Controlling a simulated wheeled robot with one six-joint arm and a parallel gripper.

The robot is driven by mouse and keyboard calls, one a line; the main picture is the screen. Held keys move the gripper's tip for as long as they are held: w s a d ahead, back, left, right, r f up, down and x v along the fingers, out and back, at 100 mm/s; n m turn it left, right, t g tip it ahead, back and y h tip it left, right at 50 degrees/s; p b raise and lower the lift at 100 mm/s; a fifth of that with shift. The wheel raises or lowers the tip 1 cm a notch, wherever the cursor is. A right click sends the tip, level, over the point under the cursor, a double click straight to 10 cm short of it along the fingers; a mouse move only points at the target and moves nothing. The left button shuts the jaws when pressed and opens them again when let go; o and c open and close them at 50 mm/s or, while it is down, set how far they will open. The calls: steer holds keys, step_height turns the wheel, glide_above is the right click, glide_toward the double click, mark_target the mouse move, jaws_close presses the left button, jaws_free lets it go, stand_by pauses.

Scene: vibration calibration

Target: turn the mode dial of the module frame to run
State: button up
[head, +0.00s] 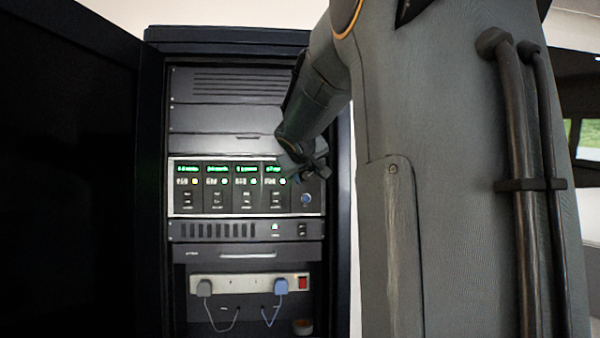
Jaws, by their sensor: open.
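The module frame (246,211) is a silver-edged unit in the middle of the rack, with several dark modules with green displays. A small round blue-grey dial (305,198) sits on the plain panel at its right end. It looks like the mode dial, but its setting and labels are too small to read. My gripper (306,176) is just above the dial in the picture, in front of the frame's upper right part. Its jaws are open with nothing seen between them. Whether it touches the panel cannot be told. My arm hides part of the rack's right side.
The dark cabinet (228,36) stands with its door (75,170) swung open at left. Below the frame are a vented unit (240,230), a drawer, and a power strip (250,286) with two plugs, hanging cords and a red switch. A small round item (303,326) lies at the bottom.

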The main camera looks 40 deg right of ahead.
steer(key=shift+w+d+f, duration=0.1)
steer(key=shift+w+d, duration=0.2)
steer(key=shift+c, duration=0.4)
jaws_close()
